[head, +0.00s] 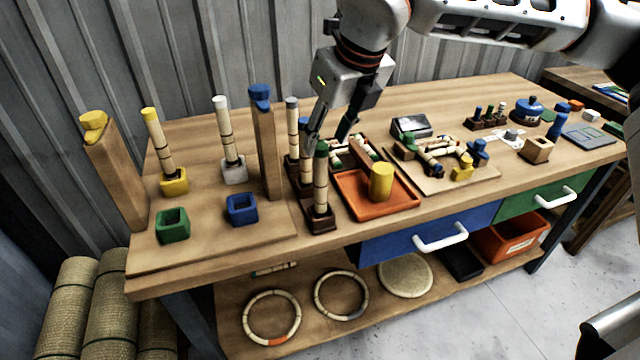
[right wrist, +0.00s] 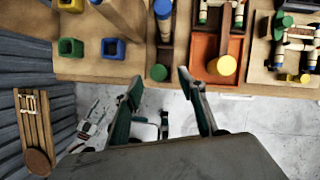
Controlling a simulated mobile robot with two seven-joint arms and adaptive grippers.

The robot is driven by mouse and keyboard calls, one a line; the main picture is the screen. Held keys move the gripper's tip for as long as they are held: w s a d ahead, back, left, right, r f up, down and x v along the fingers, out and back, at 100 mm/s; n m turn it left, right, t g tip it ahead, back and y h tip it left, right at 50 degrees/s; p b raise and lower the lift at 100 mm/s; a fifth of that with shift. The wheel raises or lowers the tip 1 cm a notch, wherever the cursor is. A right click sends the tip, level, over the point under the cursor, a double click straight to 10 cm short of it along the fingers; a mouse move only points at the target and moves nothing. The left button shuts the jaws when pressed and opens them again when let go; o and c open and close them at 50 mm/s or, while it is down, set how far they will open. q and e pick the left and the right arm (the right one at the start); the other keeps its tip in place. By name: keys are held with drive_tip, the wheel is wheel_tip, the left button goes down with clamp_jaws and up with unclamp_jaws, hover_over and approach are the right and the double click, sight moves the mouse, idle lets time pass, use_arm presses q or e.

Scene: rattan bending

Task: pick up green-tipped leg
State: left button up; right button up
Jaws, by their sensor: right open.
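The green-tipped leg (head: 320,188) is a pale rattan rod with dark bands and a green top. It stands upright in a dark brown socket block at the table's front, left of the orange tray. In the right wrist view its green top (right wrist: 158,72) shows end-on, between and just beyond the fingertips. My right gripper (head: 331,132) is open and empty. In the head view its fingers point down by the leg's top; whether they touch it I cannot tell. Both fingers also show in the right wrist view (right wrist: 160,88). My left gripper is not in view.
A blue-tipped leg (head: 304,127) and a grey-tipped leg (head: 292,115) stand close behind. A tall blue-topped wooden post (head: 266,150) rises to the left. The orange tray (head: 350,201), holding a yellow cylinder (head: 381,182), is close on the right.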

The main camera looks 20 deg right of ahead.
sight(324, 148)
drive_tip(key=x, duration=0.3)
drive_tip(key=shift+f, duration=0.4)
drive_tip(key=shift+w+a+f, duration=0.1)
drive_tip(key=shift+w+f, duration=0.15)
drive_tip(key=shift+f, duration=0.25)
clamp_jaws()
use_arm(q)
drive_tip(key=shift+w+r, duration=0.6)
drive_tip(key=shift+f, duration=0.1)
use_arm(e)
drive_tip(key=shift+r, duration=0.15)
